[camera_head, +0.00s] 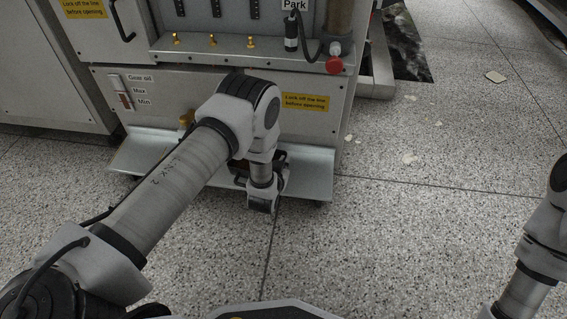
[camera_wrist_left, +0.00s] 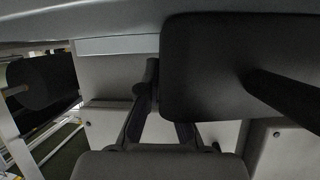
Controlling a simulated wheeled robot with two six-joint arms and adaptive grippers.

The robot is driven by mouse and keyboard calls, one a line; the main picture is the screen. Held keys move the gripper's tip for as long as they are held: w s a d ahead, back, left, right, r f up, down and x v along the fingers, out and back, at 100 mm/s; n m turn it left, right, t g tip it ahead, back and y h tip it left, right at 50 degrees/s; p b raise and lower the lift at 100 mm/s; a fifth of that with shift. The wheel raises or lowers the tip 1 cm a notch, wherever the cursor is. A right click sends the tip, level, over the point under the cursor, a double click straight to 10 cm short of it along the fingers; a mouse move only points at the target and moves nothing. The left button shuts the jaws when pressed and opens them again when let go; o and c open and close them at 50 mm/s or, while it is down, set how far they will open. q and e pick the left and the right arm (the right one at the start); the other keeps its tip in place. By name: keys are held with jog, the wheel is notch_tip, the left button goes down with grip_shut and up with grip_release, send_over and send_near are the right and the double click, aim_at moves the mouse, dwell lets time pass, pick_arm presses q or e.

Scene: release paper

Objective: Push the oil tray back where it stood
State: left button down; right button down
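The oil tray (camera_head: 309,178) is a long, shallow grey metal tray low at the foot of the grey machine. Its front part sticks out past the machine's front panel, and my left arm covers its middle. My left gripper (camera_head: 243,173) is low at the tray's middle, mostly hidden behind my wrist; contact cannot be made out. In the left wrist view, dark gripper parts (camera_wrist_left: 160,120) fill much of the picture, and their opening is unclear. My right arm shows at the right edge, its gripper out of view.
The machine's front panel (camera_head: 232,88) rises behind the tray, with brass fittings and a red knob (camera_head: 334,66) above. A cabinet (camera_head: 50,75) stands at the left. Pale paper scraps (camera_head: 409,159) lie on the speckled floor at right. The floor in front is clear.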

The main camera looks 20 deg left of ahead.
pick_arm(q)
jog(key=c, duration=1.2)
grip_release()
jog(key=shift+c, duration=0.2)
jog(key=v, duration=1.2)
